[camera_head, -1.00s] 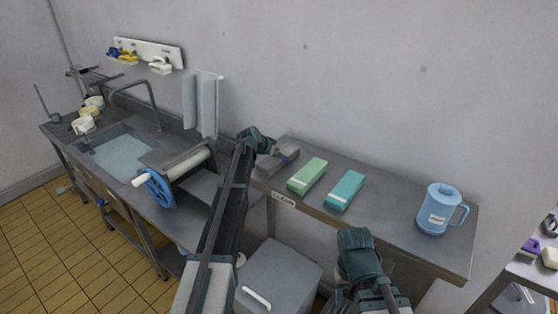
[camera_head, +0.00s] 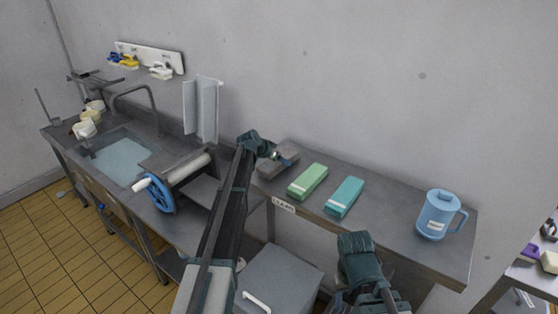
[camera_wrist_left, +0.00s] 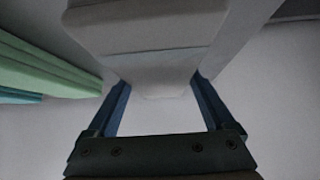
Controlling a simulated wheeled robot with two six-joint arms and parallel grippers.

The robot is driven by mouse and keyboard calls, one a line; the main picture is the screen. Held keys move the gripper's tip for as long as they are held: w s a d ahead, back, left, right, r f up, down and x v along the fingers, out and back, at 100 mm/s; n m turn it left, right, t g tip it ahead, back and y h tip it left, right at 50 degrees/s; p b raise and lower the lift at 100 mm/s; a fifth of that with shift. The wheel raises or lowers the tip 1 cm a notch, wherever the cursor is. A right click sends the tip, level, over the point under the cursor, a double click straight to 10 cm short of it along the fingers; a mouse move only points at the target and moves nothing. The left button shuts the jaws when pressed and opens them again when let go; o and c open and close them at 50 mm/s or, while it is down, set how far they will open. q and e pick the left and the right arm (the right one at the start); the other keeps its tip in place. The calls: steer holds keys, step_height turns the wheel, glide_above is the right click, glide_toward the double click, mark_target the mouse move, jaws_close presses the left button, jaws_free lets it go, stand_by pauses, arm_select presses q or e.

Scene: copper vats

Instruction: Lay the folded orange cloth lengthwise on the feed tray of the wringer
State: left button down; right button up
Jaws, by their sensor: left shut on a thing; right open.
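No orange cloth shows in these views. A grey folded cloth (camera_head: 270,168) is at the left end of the shelf table; it also shows pale in the left wrist view (camera_wrist_left: 150,40). My left gripper (camera_head: 281,156) is shut on it, with a blue finger on either side in the left wrist view (camera_wrist_left: 160,100). I cannot tell whether the cloth touches the table. The wringer (camera_head: 187,168) has a pale roller and blue wheel, beside the sink. A grey plate (camera_head: 200,190) lies on its right, partly behind my left arm. My right gripper (camera_head: 356,248) is open, low before the table.
A green folded cloth (camera_head: 308,181) and a teal one (camera_head: 345,197) lie on the shelf table (camera_head: 395,215). A blue lidded jug (camera_head: 437,214) stands at its right. The sink (camera_head: 120,158) is at the left, and a grey bin (camera_head: 282,278) stands below.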

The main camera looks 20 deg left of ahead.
mark_target(284, 155)
arm_select(q)
step_height(284, 155, up, 2)
steer(key=shift+p, duration=0.7)
steer(key=shift+r+p, duration=0.5)
steer(key=s+r+p, duration=0.1)
steer(key=s, duration=1.5)
steer(key=shift+a, duration=0.25)
arm_select(e)
step_height(284, 155, up, 4)
steer(key=shift+f, duration=0.1)
arm_select(q)
steer(key=shift+s, duration=0.1)
arm_select(e)
steer(key=shift+s, duration=0.1)
